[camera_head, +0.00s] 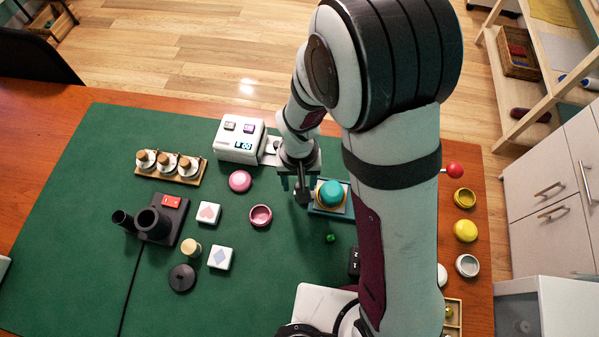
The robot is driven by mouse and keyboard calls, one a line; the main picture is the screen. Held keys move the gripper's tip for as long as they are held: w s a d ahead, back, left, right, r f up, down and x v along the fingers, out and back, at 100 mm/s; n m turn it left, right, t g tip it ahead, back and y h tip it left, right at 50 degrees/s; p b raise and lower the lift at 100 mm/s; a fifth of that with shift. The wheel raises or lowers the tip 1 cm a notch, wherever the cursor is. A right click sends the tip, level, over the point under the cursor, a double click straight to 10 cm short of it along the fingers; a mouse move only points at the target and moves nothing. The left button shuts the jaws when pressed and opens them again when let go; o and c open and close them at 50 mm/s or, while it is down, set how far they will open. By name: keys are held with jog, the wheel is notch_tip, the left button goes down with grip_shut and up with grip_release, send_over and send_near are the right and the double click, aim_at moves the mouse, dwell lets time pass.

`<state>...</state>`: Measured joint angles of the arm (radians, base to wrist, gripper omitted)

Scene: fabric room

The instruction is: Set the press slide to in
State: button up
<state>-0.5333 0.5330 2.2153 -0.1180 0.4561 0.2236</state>
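I cannot tell for sure which part is the press slide. A white machine (240,142) with a small lit display stands at the back of the green mat.
My arm covers the mat's right part. A red ball knob (454,170) shows right of it. The mat's front left (70,260) is clear.

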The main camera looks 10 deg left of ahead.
grip_shut()
dwell(1.3)
